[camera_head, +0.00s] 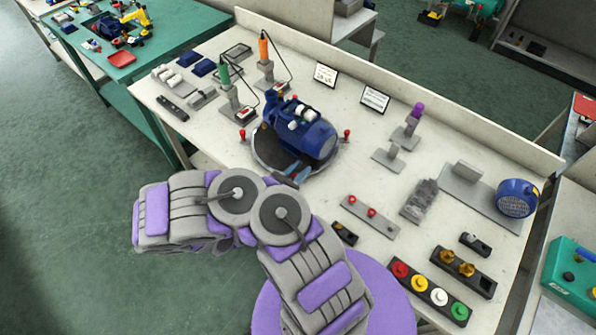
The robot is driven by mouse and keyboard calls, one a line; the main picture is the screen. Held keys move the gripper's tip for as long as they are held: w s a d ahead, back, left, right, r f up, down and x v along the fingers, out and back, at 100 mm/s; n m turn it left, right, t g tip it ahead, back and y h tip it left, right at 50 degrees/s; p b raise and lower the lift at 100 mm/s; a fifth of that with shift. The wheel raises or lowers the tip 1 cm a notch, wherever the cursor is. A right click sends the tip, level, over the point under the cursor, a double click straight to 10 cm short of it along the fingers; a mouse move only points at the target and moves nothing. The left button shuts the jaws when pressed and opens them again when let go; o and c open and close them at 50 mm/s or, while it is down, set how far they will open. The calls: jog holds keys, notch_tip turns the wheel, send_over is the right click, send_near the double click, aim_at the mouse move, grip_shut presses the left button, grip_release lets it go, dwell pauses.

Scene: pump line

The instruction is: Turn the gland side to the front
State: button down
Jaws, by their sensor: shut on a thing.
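A blue pump (306,130) lies on a round dark turntable (262,160) near the middle of the bench. White parts (304,113) sit on top of the pump. Red knobs stand at the turntable's rim on the left (242,135), on the right (347,135) and at the back. My gripper (291,172) is at the front rim of the turntable, shut on what appears to be a front rim knob, which the gripper and my arm hide. I cannot tell which pump face is the gland side.
To the right are a purple-topped stand (412,120), a grey block (419,201) and a blue round part (516,198). A button strip (431,294) lies front right. A low wall edges the bench's back.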

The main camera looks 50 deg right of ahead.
jog(key=shift+w+r, duration=0.1)
jog(key=c, duration=1.2)
grip_release()
jog(key=shift+d, duration=0.1)
jog(key=shift+c, duration=0.2)
jog(key=shift+o, duration=1.3)
jog(key=shift+d, duration=0.25)
jog(key=shift+a, duration=0.1)
jog(key=s+a+p, duration=0.1)
jog(key=a+p, duration=0.3)
jog(key=a, duration=1.3)
jog(key=shift+a+p, duration=0.15)
jog(key=shift+p, duration=0.15)
jog(key=shift+s, duration=0.1)
